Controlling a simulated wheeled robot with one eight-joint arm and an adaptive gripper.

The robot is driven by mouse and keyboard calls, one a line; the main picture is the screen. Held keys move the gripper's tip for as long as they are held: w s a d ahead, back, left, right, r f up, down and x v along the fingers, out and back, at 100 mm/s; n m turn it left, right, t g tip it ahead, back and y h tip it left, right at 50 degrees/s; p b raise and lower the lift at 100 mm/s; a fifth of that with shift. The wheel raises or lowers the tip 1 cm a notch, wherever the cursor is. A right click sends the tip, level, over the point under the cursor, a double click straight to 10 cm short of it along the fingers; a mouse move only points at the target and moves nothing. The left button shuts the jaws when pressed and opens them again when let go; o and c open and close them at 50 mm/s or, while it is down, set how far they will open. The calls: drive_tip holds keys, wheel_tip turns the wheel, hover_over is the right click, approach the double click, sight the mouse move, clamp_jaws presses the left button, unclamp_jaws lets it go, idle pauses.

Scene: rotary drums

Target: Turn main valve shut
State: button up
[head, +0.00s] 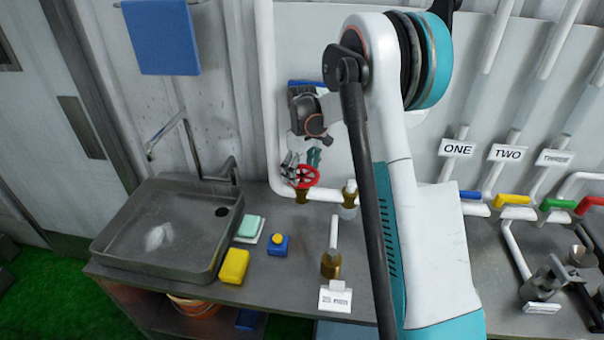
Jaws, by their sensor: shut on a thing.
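The main valve is most likely the red round handwheel (307,177) on a brass body, fitted on the white pipe at the back of the counter. My gripper (290,172) is at the left side of the red wheel, with its fingers closed on the rim. My arm comes down from the upper right and partly blocks the view behind it. The wheel's turn angle cannot be told from here.
A sink (165,232) with a tap stands left. A yellow sponge (234,266), a green soap (250,226) and a blue-yellow item (278,244) lie beside it. A brass fitting (331,264) stands in front. Coloured lever valves (510,199) line the right.

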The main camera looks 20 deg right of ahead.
sight(303, 174)
drive_tip(key=m, duration=0.2)
drive_tip(key=m+b, duration=0.1)
drive_tip(key=m, duration=0.1)
drive_tip(key=shift+d+f+m, duration=0.1)
drive_tip(key=shift+f+m, duration=0.1)
drive_tip(key=shift+m, duration=0.2)
drive_tip(key=shift+s, duration=0.1)
idle(0.3)
drive_tip(key=o, duration=0.9)
drive_tip(key=shift+d, duration=0.15)
drive_tip(key=shift+r, duration=0.2)
wheel_tip(303, 174, up, 12)
drive_tip(key=shift+f, duration=0.15)
